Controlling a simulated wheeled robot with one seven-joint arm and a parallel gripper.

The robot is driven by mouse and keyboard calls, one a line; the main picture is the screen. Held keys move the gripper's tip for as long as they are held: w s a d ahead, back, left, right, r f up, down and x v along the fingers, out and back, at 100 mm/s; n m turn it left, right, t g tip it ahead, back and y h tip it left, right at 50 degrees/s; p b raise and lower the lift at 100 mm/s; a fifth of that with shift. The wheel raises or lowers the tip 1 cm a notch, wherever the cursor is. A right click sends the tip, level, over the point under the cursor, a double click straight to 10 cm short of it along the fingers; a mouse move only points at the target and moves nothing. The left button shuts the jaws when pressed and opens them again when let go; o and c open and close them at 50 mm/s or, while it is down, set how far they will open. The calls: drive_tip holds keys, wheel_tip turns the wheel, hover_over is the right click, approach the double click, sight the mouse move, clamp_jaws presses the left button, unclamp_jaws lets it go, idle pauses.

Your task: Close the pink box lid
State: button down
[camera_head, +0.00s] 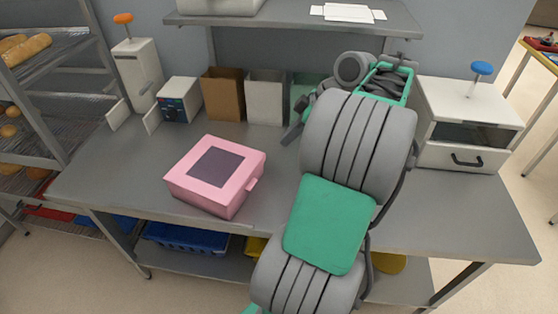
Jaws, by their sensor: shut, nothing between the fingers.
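The pink box (205,199) stands on the grey worktable, left of the middle in the head view. Its pink lid (248,158) has a dark window panel and lies flat over the top, looking shut. A small pink tab sticks out on the box's right side. My gripper (290,136) is beyond the box and to its right, apart from it, near the back of the table. It is shut and holds nothing. My arm hides part of the table on the right, and the gripper is small in the view.
Along the back of the table (120,190) stand a white machine (137,72), a small control box (178,101), a brown bin (223,95) and a white bin (266,97). A white drawer unit (465,120) stands at right. The table left of the pink box is clear.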

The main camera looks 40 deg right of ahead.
wheel_tip(320, 180, down, 9)
drive_tip(key=w+a, duration=0.1)
drive_tip(key=w, duration=0.1)
drive_tip(key=shift+a, duration=0.25)
drive_tip(key=shift+w, duration=0.1)
drive_tip(key=shift+t+y, duration=0.3)
drive_tip(key=shift+t, duration=0.2)
drive_tip(key=f+b, duration=0.1)
drive_tip(key=f, duration=0.1)
drive_tip(key=f+b, duration=0.4)
drive_tip(key=shift+s+d+f, duration=0.1)
drive_tip(key=shift+s+d, duration=0.1)
drive_tip(key=shift+s, duration=0.05)
drive_tip(key=shift+r, duration=0.2)
